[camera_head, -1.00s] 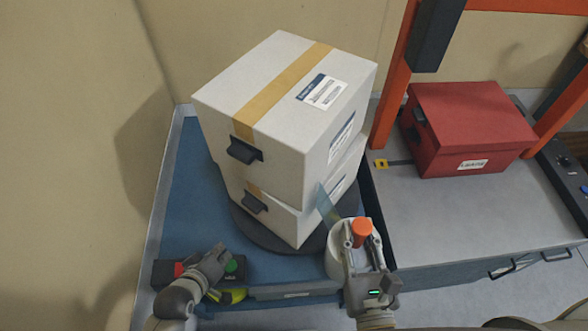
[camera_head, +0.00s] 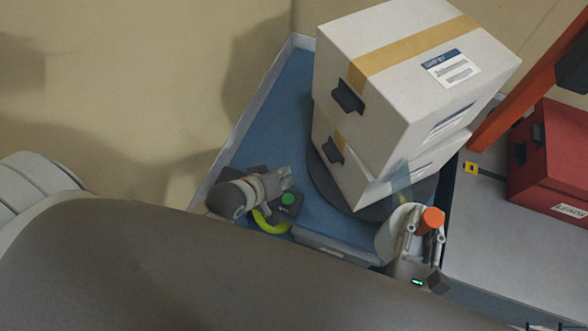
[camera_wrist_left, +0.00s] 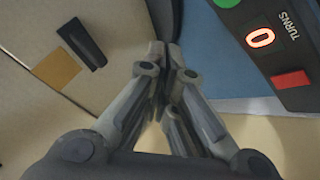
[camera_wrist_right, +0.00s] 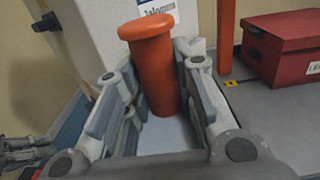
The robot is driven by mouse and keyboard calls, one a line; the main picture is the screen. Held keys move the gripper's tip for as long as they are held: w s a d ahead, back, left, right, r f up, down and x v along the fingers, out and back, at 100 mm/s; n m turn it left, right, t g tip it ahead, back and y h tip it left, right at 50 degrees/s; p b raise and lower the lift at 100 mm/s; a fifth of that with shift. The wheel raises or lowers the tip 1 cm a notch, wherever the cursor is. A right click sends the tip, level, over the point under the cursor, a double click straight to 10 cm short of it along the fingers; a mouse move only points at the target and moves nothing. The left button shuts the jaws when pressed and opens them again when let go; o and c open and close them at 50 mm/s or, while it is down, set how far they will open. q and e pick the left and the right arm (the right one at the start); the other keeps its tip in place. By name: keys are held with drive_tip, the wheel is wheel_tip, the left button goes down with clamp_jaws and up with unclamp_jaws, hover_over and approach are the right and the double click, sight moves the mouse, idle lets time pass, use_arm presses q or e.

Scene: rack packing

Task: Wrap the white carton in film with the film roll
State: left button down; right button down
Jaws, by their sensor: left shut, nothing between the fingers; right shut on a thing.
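Two white cartons are stacked, the upper one (camera_head: 375,100) with a tan tape strip and label, the lower one (camera_head: 362,188) beneath it, on a dark round turntable (camera_head: 318,175). My right gripper (camera_head: 425,238) is shut on the film roll (camera_head: 393,232), at the orange handle (camera_wrist_right: 160,75), by the lower carton's near right corner. A translucent film strip (camera_head: 403,180) runs from the roll to the lower carton. My left gripper (camera_head: 287,178) is shut and empty above the control box (camera_head: 284,213), beside its green button; in the left wrist view its "TURNS" display (camera_wrist_left: 260,38) reads 0.
A red box (camera_head: 555,165) stands on the grey surface (camera_head: 500,235) at the right, near an orange post (camera_head: 525,90). A yellow tag (camera_head: 471,168) lies on that surface.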

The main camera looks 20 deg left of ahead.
sight(285, 197)
use_arm(q)
drive_tip(key=shift+f, duration=0.1)
idle(0.3)
drive_tip(key=shift+f, duration=4.25)
drive_tip(key=shift+f, duration=0.15)
drive_tip(key=shift+f, duration=0.3)
